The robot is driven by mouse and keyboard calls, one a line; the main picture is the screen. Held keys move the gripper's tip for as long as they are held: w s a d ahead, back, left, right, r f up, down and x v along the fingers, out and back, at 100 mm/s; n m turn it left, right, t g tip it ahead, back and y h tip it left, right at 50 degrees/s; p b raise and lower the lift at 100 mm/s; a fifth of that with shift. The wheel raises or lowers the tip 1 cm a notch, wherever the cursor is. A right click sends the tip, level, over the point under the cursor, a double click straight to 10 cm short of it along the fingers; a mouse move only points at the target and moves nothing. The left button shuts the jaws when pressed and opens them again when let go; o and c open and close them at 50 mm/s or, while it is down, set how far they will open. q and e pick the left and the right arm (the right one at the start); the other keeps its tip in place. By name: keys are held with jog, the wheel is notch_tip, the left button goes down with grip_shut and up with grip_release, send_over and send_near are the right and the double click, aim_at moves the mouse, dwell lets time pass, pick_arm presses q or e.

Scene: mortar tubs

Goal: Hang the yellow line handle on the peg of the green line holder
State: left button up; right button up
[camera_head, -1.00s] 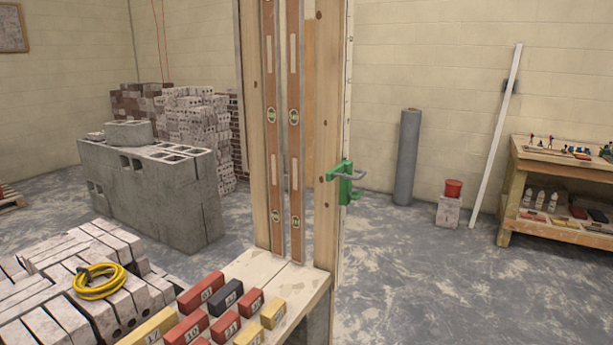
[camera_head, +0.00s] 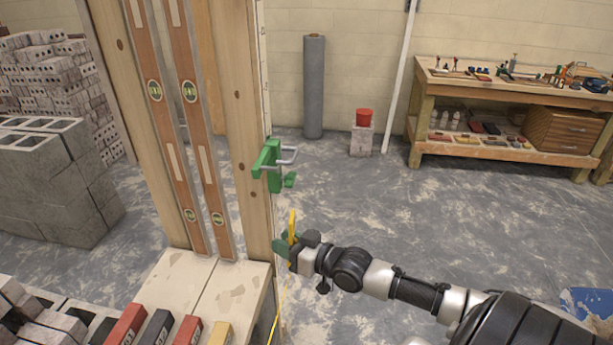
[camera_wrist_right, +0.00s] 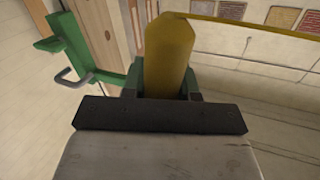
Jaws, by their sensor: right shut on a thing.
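The green line holder (camera_head: 270,166) is fixed to the side of the wooden post, with a grey metal peg (camera_head: 289,155) sticking out to the right. It also shows at the upper left of the right wrist view (camera_wrist_right: 75,48). My right gripper (camera_head: 287,243) is below the holder and shut on the yellow line handle (camera_head: 292,224), which stands roughly upright. In the right wrist view the handle (camera_wrist_right: 169,52) fills the middle between the green fingers, apart from the holder. A thin yellow line hangs down from the handle. My left gripper is out of view.
The wooden post (camera_head: 240,120) with two long levels stands just left of the holder. Numbered blocks (camera_head: 157,328) lie on a board at the lower left. A workbench (camera_head: 500,90) stands at the back right. The floor right of the post is open.

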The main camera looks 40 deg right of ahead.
jog(key=w+d+r+m+h+p, duration=0.1)
jog(key=w+d+r, duration=0.3)
jog(key=d+r, duration=0.45)
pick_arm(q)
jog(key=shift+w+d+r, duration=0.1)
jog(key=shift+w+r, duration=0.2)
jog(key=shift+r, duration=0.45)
pick_arm(e)
jog(key=w+a+f, duration=0.2)
jog(key=w+a, duration=0.3)
jog(key=w, duration=0.3)
jog(key=shift+w+a+f+m, duration=0.25)
jog(key=shift+a+f+m, duration=0.05)
jog(key=shift+f, duration=0.1)
dwell(0.4)
jog(key=o, duration=1.6)
jog(key=shift+h, duration=0.3)
jog(key=shift+o, duration=0.9)
